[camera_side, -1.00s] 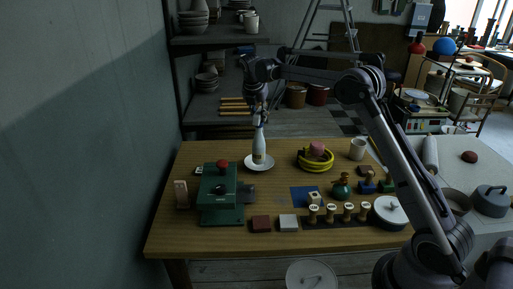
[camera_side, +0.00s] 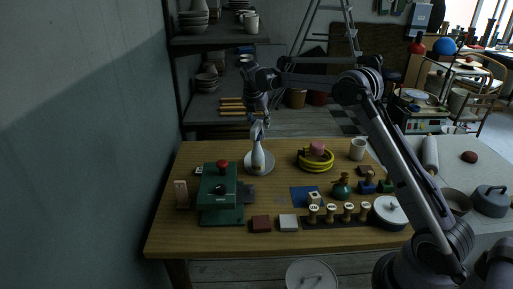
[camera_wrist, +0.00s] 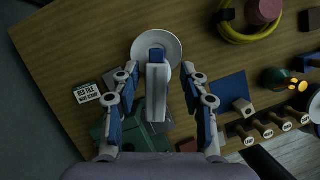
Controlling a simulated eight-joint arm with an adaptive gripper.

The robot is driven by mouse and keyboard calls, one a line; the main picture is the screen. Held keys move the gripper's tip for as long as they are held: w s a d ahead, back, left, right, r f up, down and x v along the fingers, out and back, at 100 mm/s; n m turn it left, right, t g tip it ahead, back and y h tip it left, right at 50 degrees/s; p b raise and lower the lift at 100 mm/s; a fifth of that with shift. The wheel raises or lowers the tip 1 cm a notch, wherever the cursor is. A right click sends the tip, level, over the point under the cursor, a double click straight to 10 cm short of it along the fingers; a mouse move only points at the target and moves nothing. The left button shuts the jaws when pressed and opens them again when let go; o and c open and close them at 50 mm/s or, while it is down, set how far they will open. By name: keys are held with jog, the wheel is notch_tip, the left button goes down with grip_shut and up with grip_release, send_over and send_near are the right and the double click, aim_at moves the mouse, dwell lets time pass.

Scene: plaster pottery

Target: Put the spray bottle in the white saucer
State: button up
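The white spray bottle (camera_side: 258,160) stands roughly upright in the side view, over the white saucer (camera_side: 247,163). The saucer's outline looks tall and round, as if tilted; the bottle hides its middle. In the wrist view the bottle (camera_wrist: 157,95) is a long white shape with a blue end, overlapping the saucer (camera_wrist: 139,45). Whether its base rests inside the saucer cannot be told. My gripper (camera_side: 257,125) is just above the bottle's top. In the wrist view its fingers (camera_wrist: 160,75) are spread on both sides of the bottle, with gaps.
A green press (camera_side: 220,190) with a red knob stands front left of the saucer. Yellow rings (camera_side: 314,165) with a pink piece lie to the right. A green pot-bellied bottle (camera_side: 341,188), several stamps (camera_side: 330,212) and a blue square (camera_side: 302,196) are front right.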

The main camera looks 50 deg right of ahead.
jog(key=shift+r, duration=0.5)
jog(key=s+a+r+m+t, duration=0.1)
jog(key=s+a+r+m, duration=0.3)
jog(key=r, duration=0.3)
jog(key=s+a+r+m, duration=0.1)
jog(key=s+a+r, duration=0.3)
jog(key=a+r, duration=0.25)
jog(key=s+a+f+m+t+y, duration=0.1)
jog(key=s+a+f+m, duration=0.2)
jog(key=s+m, duration=0.3)
jog(key=s+a+f+m+t+y, duration=0.1)
jog(key=s+a+m, duration=0.4)
jog(key=s, duration=0.6)
jog(key=s+a+f+m+t+y, duration=0.2)
jog(key=s+a+f+m, duration=0.2)
jog(key=s+f+m, duration=0.2)
jog(key=shift+s+a+m, duration=0.15)
jog(key=shift+s+m, duration=0.15)
jog(key=shift+s, duration=0.95)
